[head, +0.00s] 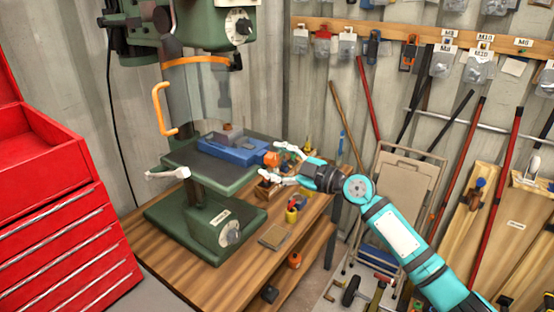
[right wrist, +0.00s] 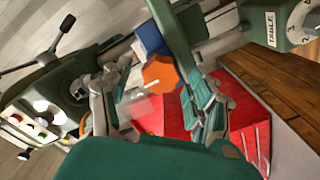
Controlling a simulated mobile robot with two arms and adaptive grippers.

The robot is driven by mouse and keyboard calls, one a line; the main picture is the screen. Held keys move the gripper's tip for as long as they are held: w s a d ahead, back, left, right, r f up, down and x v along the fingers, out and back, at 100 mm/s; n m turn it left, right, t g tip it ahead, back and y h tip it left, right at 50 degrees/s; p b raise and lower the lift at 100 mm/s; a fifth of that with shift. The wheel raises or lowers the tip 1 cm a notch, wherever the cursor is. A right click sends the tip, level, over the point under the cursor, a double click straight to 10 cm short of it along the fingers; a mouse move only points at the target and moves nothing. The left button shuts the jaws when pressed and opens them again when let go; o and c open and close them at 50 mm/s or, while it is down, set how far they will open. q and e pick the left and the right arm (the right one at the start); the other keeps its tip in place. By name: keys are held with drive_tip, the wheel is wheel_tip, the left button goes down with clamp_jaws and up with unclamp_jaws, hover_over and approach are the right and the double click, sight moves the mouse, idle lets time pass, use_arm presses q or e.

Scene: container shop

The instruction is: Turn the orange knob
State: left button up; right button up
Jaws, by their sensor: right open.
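The orange knob (head: 271,159) is at the right end of the blue vise (head: 236,148) on the drill press table. My right gripper (head: 275,163) reaches in from the right with its fingers open, one on each side of the knob in the picture. In the right wrist view the knob (right wrist: 160,73) appears between the spread fingers, beyond the palm, with part of the blue vise (right wrist: 149,37) behind it. I cannot tell whether the fingers touch the knob. My left gripper is not in view.
The green drill press (head: 215,222) stands on a wooden bench (head: 220,277). A yellow pot (head: 291,216) and small items lie below my right gripper. A red tool cabinet (head: 62,215) is at the left. Folded steps (head: 399,185) and long-handled tools stand at the right wall.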

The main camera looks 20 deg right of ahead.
drive_tip(key=c, duration=1.1)
drive_tip(key=shift+c, duration=0.2)
